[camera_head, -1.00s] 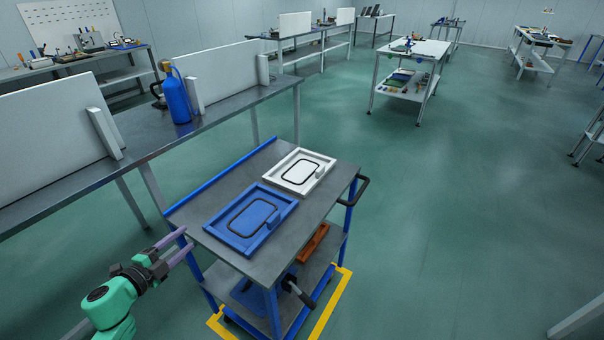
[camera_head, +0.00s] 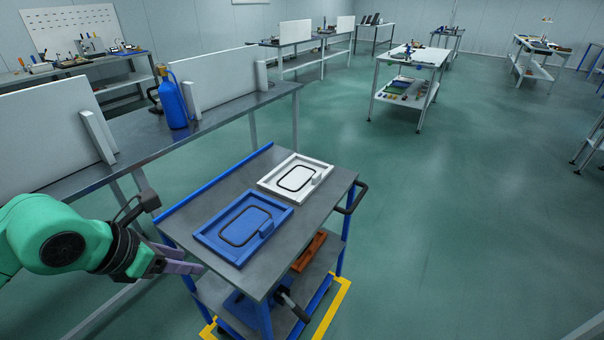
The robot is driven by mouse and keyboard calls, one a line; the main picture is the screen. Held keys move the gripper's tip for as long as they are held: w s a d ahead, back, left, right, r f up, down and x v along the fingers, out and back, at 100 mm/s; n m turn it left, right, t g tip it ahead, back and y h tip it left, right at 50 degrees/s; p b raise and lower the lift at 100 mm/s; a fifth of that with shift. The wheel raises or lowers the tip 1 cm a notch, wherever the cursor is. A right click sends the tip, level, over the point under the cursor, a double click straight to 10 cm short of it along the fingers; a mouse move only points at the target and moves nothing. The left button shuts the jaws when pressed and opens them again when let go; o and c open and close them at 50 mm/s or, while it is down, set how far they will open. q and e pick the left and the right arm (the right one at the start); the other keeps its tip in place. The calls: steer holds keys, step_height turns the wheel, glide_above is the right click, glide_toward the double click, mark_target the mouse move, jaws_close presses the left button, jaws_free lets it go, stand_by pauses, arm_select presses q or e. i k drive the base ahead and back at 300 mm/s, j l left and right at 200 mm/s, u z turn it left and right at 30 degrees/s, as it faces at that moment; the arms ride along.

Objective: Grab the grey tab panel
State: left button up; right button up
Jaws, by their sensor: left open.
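A whitish-grey tab panel (camera_head: 282,189), a flat framed plate with a dark rounded outline and a small raised tab, lies on the cart top (camera_head: 285,240). A similar blue panel (camera_head: 215,233) lies in front of it, to the lower left. Neither is held. My left gripper (camera_head: 190,265), with purple fingers, is open and empty at the left side of the cart, left of the blue panel and apart from both panels. The cart's corner area and the gripper overlap in the picture, so its height is hard to tell. My right gripper is not in view.
The cart has a blue edge rail and a dark handle (camera_head: 353,198). Its lower shelf holds an orange-brown part (camera_head: 309,252). A long workbench (camera_head: 225,107) with a blue bottle (camera_head: 171,103) stands behind on the left.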

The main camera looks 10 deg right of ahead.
mark_target(293, 180)
steer(key=i+l, duration=1.05)
steer(key=l, duration=0.25)
